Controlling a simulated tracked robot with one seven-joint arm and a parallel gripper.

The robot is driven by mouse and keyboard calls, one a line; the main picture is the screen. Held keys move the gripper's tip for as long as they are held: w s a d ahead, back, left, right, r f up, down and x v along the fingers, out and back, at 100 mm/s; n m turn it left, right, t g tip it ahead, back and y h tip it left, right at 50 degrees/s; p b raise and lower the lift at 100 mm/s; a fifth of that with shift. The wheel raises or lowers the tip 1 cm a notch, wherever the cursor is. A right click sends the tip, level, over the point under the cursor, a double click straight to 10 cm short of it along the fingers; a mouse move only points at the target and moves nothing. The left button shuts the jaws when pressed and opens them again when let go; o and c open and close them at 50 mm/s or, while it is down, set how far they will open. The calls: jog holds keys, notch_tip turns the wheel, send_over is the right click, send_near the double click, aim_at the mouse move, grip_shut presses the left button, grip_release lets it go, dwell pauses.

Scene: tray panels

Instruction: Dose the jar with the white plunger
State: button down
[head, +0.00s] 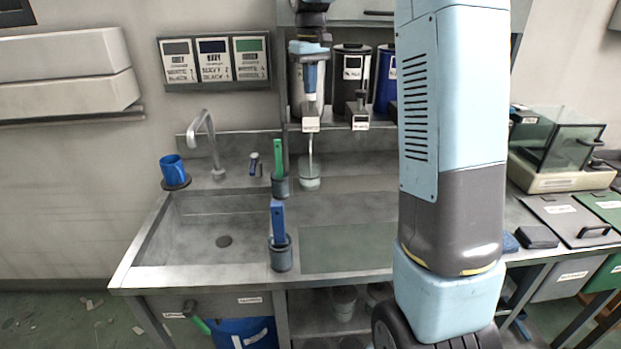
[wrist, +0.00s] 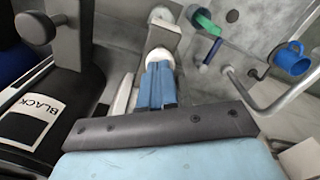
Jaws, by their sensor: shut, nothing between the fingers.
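My gripper (head: 311,97) points down in front of the shelf, its blue fingers together and empty. In the wrist view, the closed fingers (wrist: 159,66) end at the pale round top of the white plunger (wrist: 160,54). I cannot tell whether they touch it. A pale jar (head: 309,183) stands upright on the counter under the spout (head: 310,148) of this dispenser.
The black plunger (head: 359,106) stands just right, its knob (wrist: 36,28) close in the wrist view. A blue mug (head: 173,168) is behind the sink. Recipe cards (head: 214,61) hang left.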

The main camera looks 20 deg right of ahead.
jog(key=shift+f, duration=1.2)
jog(key=shift+r, duration=2.1)
notch_tip(320, 180, up, 6)
